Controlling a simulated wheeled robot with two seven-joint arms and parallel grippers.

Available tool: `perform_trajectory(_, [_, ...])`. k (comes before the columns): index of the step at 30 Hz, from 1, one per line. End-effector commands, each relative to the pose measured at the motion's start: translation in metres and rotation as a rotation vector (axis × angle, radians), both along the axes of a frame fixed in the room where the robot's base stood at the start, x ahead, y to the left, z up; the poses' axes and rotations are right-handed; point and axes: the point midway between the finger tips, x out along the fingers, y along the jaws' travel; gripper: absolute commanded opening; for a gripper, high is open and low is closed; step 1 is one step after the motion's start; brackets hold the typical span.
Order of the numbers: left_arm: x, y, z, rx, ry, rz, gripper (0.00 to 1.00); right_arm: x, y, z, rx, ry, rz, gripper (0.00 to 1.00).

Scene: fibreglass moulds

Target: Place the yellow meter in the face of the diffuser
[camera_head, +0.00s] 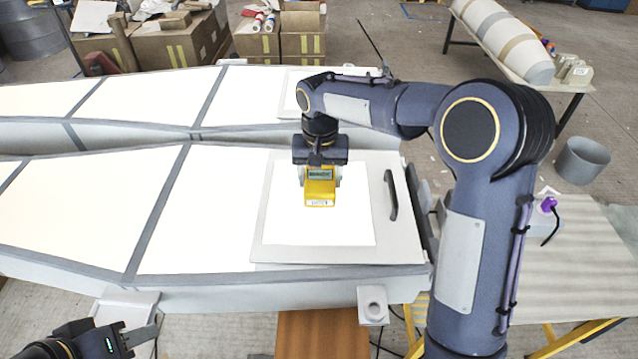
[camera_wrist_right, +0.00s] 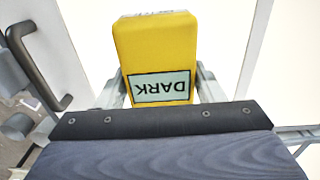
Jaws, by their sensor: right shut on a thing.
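The yellow meter (camera_head: 319,190) is held by my right gripper (camera_head: 320,178) over the near white panel. In the right wrist view the meter (camera_wrist_right: 156,50) sits between the two fingers of my right gripper (camera_wrist_right: 160,85), with its small screen reading "DARK". The diffuser (camera_head: 320,225) looks to be the white square face in a pale frame with a dark handle (camera_head: 391,195) at its right side. I cannot tell whether the meter touches the face. My left gripper (camera_head: 140,338) is at the bottom left, away from the diffuser; its fingers are only partly in view.
The long white glowing mould (camera_head: 90,205) runs left from the diffuser, with a second one (camera_head: 150,95) behind it. Cardboard boxes (camera_head: 165,50) stand at the back left. A table (camera_head: 590,250) with yellow legs is at the right, with a grey bucket (camera_head: 582,160) behind it.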

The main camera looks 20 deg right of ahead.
Motion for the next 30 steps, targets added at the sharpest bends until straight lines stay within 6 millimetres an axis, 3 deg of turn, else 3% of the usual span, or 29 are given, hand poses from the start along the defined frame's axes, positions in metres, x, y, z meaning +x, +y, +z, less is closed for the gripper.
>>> perform_trajectory(7, [0.000,0.000,0.003,0.000,0.000,0.000,0.36,0.002,0.001,-0.032,-0.001,0.002,0.001,0.35])
perform_trajectory(19, [0.000,0.000,0.000,0.000,0.000,0.000,0.36,0.002,0.002,-0.038,0.000,0.000,0.001,0.35])
perform_trajectory(20, [0.000,0.000,0.001,0.000,0.000,0.000,0.36,0.002,0.002,-0.037,0.000,0.000,0.001,0.65])
perform_trajectory(21, [0.000,0.000,0.001,0.000,0.000,0.000,0.36,0.002,0.002,-0.036,0.000,0.000,0.001,0.71])
perform_trajectory(24, [0.000,0.000,0.001,0.000,0.000,0.000,0.36,0.002,0.002,-0.036,0.000,0.000,0.001,0.83])
perform_trajectory(30, [0.000,0.000,0.001,0.000,0.000,0.000,0.36,0.002,0.002,-0.036,0.000,0.000,0.001,0.83])
